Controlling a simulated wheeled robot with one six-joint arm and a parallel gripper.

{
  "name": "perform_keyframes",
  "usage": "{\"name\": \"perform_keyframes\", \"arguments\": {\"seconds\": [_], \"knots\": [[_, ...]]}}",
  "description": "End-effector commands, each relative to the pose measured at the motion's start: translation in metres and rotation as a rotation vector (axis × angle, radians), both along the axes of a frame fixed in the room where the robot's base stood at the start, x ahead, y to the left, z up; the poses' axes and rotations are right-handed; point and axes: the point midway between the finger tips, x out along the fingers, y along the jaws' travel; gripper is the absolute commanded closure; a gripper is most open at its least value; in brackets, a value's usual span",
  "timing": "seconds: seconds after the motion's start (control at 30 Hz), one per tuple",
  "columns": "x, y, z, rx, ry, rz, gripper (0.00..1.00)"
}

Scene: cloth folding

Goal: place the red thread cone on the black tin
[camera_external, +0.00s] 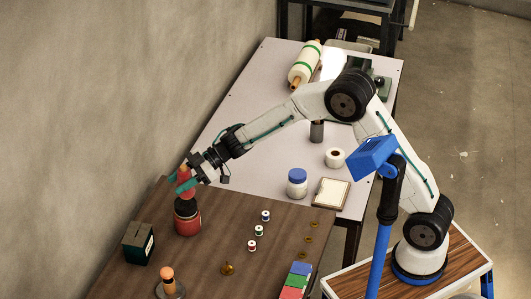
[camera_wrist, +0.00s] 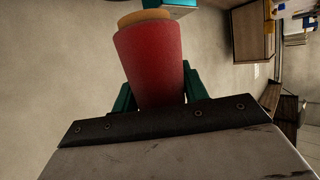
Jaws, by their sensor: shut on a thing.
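My gripper (camera_external: 183,181) is shut on the red thread cone (camera_wrist: 150,65), with a teal finger on each side of it. The cone's tan end points away from the wrist in the wrist view. In the external view the red thread cone (camera_external: 187,176) is partly hidden by the fingers. Just below it stands a round container (camera_external: 188,222), black at the top and red lower down. I cannot tell whether cone and container touch. A dark box (camera_external: 139,244) with a pale label stands to the lower left. I cannot tell which is the black tin.
Small thread spools (camera_external: 259,230) and brass pieces stand on the brown table (camera_external: 205,255). An orange-topped item (camera_external: 168,280) is near the front. The wall runs close on the left.

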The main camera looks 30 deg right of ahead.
Motion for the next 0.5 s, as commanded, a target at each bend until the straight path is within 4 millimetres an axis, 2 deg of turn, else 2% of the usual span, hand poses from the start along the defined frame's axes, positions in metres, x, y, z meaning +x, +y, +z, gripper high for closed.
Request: {"name": "perform_keyframes", "arguments": {"seconds": [0.17,0.4,0.5], "knots": [[0.009,0.006,-0.003,0.0,0.001,0.0,0.82],[0.008,0.005,-0.033,-0.001,0.003,0.0,0.82],[0.008,0.006,-0.036,0.001,0.0,0.0,0.82]]}}
